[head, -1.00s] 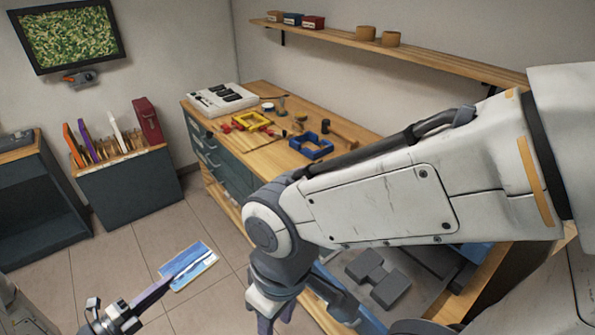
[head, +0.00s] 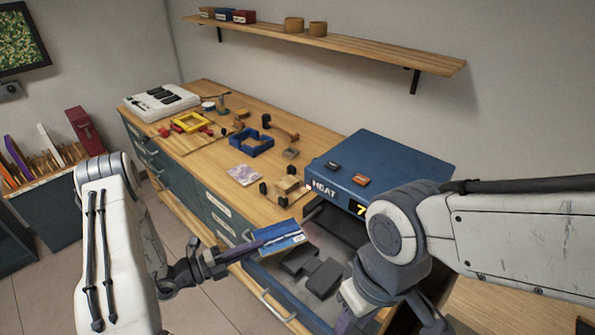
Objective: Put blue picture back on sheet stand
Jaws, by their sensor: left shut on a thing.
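The blue picture (head: 285,237) is a flat blue and white card. My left gripper (head: 258,245) is shut on its left edge and holds it above the open tray in front of the blue heater. My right gripper (head: 345,320) points down at the lower right, beside the tray; its fingertips are partly cut off and hard to read. Small wooden blocks with black end pieces (head: 287,187) stand on the bench behind the picture; I cannot tell whether they are the sheet stand. A rack of upright coloured sheets (head: 45,160) stands at the far left.
The blue heater (head: 385,160) stands on the bench (head: 215,165). Dark grey blocks (head: 320,275) lie in the open tray. A pale pink patterned card (head: 243,174), a blue frame (head: 252,145) and a yellow frame (head: 190,122) lie on the bench. A wall shelf (head: 380,55) runs above.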

